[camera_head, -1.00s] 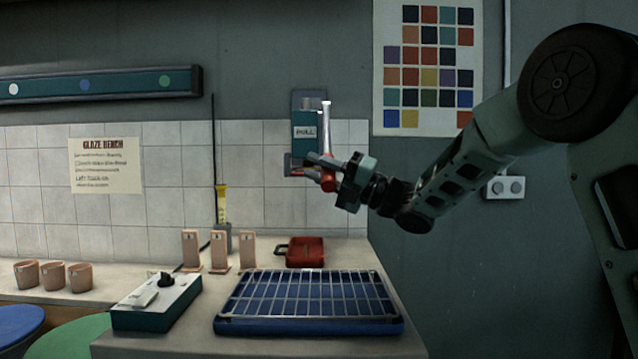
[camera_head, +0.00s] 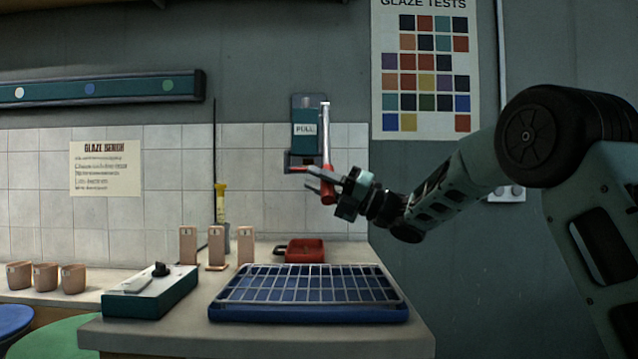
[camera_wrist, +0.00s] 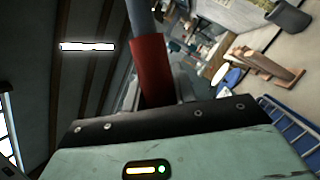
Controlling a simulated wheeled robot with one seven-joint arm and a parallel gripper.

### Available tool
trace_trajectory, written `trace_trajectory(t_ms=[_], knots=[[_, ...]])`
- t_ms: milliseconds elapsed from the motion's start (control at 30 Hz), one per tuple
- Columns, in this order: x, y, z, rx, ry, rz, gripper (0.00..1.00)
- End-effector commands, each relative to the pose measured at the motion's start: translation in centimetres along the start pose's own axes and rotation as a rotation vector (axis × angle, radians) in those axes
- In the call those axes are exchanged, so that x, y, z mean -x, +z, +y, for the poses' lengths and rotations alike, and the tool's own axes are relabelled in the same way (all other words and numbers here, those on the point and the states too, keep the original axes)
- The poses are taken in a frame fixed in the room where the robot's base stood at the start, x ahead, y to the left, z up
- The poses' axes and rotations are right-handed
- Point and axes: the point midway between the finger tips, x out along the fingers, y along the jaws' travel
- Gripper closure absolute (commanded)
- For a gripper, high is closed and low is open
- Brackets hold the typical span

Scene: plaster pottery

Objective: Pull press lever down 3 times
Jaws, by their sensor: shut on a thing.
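The press (camera_head: 305,128) is a teal box labelled "PULL" on the tiled wall, above the back of the bench. Its lever (camera_head: 326,135) is a pale metal bar on the box's right side, with a red grip at its lower end. The lever hangs with the red grip downward. My gripper (camera_head: 326,184) is at the red grip and shut on it. In the wrist view the red grip (camera_wrist: 151,70) rises from between my jaws, with the grey bar above it. The jaw tips are mostly hidden there.
Below stand a blue tray with a wire rack (camera_head: 308,312), a red box (camera_head: 304,250), several upright tan tiles (camera_head: 216,248) and a white-topped control box (camera_head: 150,292). Several clay cups (camera_head: 45,277) are at left. The wall right of the press holds a colour chart (camera_head: 427,70).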

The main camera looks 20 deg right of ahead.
Motion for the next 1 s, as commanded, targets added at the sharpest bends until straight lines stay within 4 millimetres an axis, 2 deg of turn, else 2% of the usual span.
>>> trace_trajectory(t_ms=[133,167,233,533,667,767,1000], knots=[[0.1,-0.1,-0.2,-0.006,-0.004,0.001,1.00],[0.1,-0.1,-0.2,-0.006,-0.004,0.001,0.70],[0.1,-0.1,-0.2,-0.005,-0.003,0.000,0.51],[0.1,0.0,0.0,-0.002,0.000,0.000,0.51],[1.1,0.0,0.0,-0.002,-0.002,-0.002,0.51],[2.7,0.1,0.0,-0.001,-0.002,-0.003,0.51],[8.3,0.0,-0.1,-0.002,-0.004,-0.003,0.51]])
